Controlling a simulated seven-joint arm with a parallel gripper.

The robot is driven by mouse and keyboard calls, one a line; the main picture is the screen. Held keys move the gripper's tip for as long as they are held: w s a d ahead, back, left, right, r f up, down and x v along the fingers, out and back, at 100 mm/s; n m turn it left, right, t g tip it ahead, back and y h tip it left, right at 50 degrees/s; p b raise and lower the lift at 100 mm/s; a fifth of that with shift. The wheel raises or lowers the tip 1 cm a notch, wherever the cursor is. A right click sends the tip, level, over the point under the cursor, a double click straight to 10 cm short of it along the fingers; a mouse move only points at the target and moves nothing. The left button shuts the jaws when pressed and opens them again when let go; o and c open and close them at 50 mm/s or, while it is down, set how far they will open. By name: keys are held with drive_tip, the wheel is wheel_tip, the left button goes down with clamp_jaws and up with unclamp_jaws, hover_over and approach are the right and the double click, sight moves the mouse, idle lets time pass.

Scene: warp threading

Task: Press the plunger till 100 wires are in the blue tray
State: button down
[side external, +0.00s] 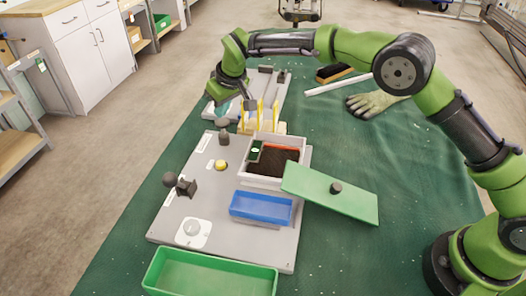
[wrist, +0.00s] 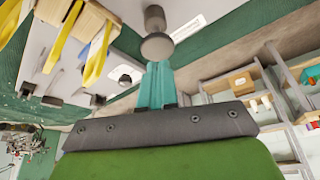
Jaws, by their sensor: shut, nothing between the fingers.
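My gripper (side external: 222,110) points down over the far left of the grey board. Its teal fingers (wrist: 157,84) are together and empty in the wrist view. A dark knob on a short post, seemingly the plunger (side external: 223,127), stands just below the fingertips. It also shows in the wrist view (wrist: 156,46), just past the fingertips; whether they touch cannot be told. The blue tray (side external: 261,208) sits on the board in front of a white box (side external: 246,172); no wires can be made out in it. The box holds a dark mass, too small to identify.
A green lid (side external: 330,192) leans at the box's right. Yellow strips (side external: 262,116) stand on a wooden block right of my gripper. A yellow button (side external: 220,165), a black lever (side external: 186,187) and a white dial (side external: 192,230) are on the board. A green tray (side external: 210,276) lies in front.

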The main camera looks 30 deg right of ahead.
sight(222, 121)
drive_tip(key=shift+f, duration=0.1)
drive_tip(key=shift+f, duration=1.6)
drive_tip(key=shift+r, duration=1.7)
drive_tip(key=shift+f, duration=1.7)
drive_tip(key=shift+r, duration=1.65)
